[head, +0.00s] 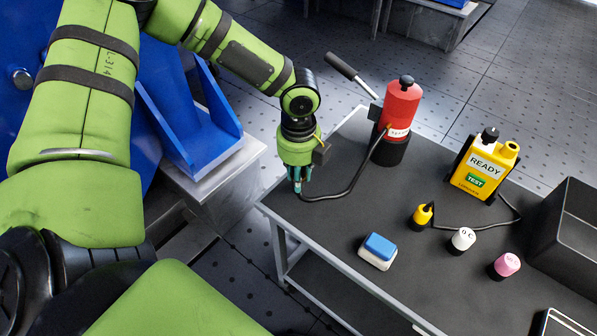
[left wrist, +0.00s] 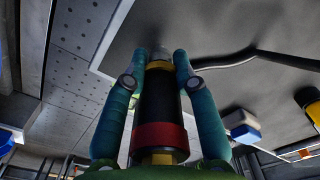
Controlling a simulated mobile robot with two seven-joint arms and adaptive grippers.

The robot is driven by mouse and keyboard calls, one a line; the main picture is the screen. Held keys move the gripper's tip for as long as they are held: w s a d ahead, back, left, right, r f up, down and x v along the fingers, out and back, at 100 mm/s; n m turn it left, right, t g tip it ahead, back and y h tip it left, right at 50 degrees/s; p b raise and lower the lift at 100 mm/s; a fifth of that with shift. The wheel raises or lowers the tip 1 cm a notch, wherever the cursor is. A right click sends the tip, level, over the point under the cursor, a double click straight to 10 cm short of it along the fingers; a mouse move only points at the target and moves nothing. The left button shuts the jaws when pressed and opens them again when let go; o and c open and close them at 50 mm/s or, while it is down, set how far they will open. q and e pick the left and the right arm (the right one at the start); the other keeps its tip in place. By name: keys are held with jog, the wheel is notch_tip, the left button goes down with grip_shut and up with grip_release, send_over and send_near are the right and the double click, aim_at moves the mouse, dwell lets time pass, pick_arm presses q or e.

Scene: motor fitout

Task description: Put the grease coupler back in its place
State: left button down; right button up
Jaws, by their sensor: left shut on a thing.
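My left gripper (head: 302,188) is at the left edge of the dark table top, pointing down. In the left wrist view, its two teal fingers (left wrist: 160,62) are shut on the grease coupler (left wrist: 162,105), a black cylinder with a red band and brass-coloured ends. In the head view the fingers mostly hide the coupler. A black hose (head: 350,190) runs from the coupler across the table to the red grease pump (head: 401,105), which has a black base and a lever handle. My right gripper is not in view.
On the table (head: 335,245) are a blue-and-white block (head: 378,251), a yellow tester (head: 484,166) with a cabled yellow probe (head: 421,217), a white capped pot (head: 463,239) and a pink one (head: 506,265). A black bin (head: 570,235) stands at the right. The table's middle is mostly clear.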

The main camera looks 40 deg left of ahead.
pick_arm(q)
jog(key=shift+f+b, duration=0.65)
jog(key=shift+f, duration=0.45)
jog(key=c, duration=0.9)
grip_release()
notch_tip(320, 180, up, 12)
